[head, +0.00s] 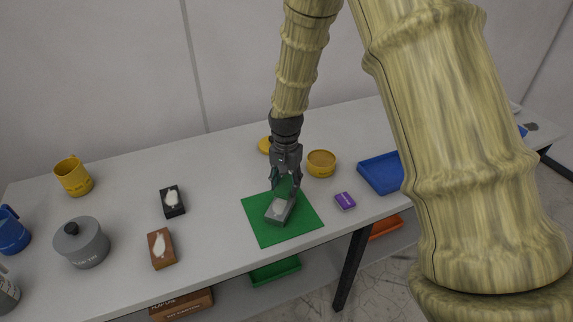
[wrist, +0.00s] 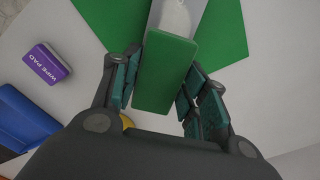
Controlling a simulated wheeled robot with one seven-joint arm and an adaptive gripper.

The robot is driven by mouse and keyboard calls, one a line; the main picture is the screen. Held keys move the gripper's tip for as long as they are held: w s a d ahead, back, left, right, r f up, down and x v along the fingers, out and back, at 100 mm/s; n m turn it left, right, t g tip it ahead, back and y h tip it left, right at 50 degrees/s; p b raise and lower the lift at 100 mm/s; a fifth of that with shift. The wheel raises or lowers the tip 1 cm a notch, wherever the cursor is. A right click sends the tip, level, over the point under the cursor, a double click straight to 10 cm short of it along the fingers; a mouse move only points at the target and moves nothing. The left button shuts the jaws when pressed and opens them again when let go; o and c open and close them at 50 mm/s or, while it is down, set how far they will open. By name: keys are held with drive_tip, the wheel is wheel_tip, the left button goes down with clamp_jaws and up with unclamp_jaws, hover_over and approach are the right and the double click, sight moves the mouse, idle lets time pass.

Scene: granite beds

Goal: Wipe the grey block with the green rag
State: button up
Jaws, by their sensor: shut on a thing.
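The grey block (head: 272,219) lies on a flat green mat (head: 300,228), with a white smear on its top. In the wrist view part of the grey block (wrist: 154,17) and its smear show at the top edge. My gripper (head: 285,186) is over the block's far end, pointing down. In the wrist view it is shut on the green rag (wrist: 165,75), a thick green rectangular piece between the fingers. The rag hides part of the block; I cannot tell whether the two touch.
A purple wipe pad (head: 345,200) lies right of the mat, near a yellow bowl (head: 321,164) and a blue tray (head: 381,173). A black block (head: 172,213) and a brown block (head: 162,262), both smeared white, lie left. A grey pot (head: 84,250) stands further left.

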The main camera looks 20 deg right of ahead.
drive_tip(key=shift+a+r, duration=0.1)
drive_tip(key=shift+r, duration=0.65)
drive_tip(key=shift+w+r+p, duration=0.15)
drive_tip(key=shift+r+p, duration=0.45)
drive_tip(key=shift+p, duration=0.25)
drive_tip(key=shift+r+p, duration=0.9)
drive_tip(key=shift+r, duration=0.3)
drive_tip(key=shift+f, duration=0.1)
